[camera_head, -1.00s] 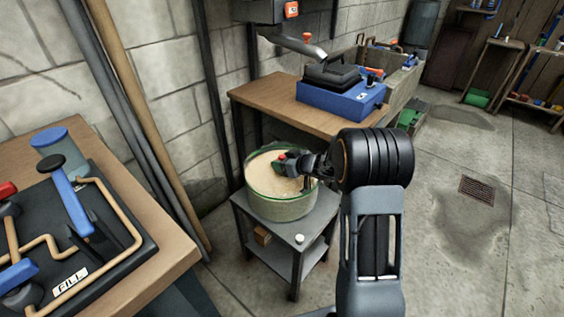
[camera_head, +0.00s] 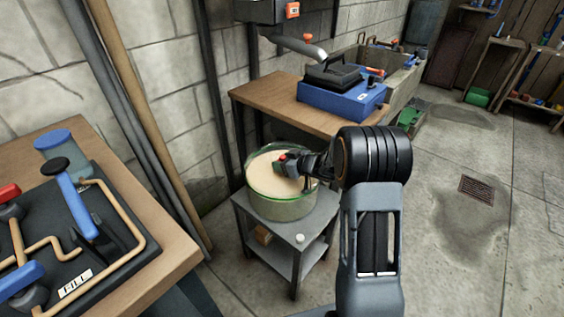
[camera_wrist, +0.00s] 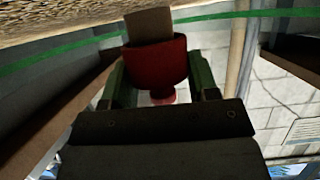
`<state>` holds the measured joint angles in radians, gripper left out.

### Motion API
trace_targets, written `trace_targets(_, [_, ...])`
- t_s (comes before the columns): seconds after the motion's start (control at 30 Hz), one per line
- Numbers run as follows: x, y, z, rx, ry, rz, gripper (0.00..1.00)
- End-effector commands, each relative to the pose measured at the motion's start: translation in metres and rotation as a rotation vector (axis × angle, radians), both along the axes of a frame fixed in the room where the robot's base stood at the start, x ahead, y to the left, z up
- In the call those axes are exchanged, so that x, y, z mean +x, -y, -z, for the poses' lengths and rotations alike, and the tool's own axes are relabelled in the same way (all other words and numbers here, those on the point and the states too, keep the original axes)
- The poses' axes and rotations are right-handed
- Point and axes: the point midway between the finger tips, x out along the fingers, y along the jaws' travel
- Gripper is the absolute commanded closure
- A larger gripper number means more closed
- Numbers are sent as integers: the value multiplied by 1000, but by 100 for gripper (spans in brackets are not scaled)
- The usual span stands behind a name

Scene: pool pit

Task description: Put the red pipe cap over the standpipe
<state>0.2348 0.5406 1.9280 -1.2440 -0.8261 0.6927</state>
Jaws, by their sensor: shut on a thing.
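My gripper (camera_head: 290,163) reaches over the round tub from the right, its green fingers shut on the red pipe cap (camera_head: 282,157). In the wrist view the cap (camera_wrist: 156,60) sits between the two fingers (camera_wrist: 160,82), with a small red knob on the side nearer my wrist. A brown, pipe-like piece (camera_wrist: 148,24) shows at the cap's far end. It may be the standpipe, but I cannot tell whether the cap is around it or only in line with it.
The glass-rimmed tub (camera_head: 251,183) stands on a small grey table (camera_head: 250,222) with a white knob (camera_head: 300,239). A wooden bench (camera_head: 262,100) with a blue box (camera_head: 342,97) stands behind. A valve panel (camera_head: 125,245) is at left.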

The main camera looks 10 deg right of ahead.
Motion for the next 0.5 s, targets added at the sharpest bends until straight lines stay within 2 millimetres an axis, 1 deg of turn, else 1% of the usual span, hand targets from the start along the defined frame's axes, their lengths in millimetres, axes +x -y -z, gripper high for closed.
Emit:
trace_targets(0.03, [-3, 4, -1, -5, -10, 7, 69])
trace_targets(0.5, [-2, 4, -14, -3, -8, 7, 69])
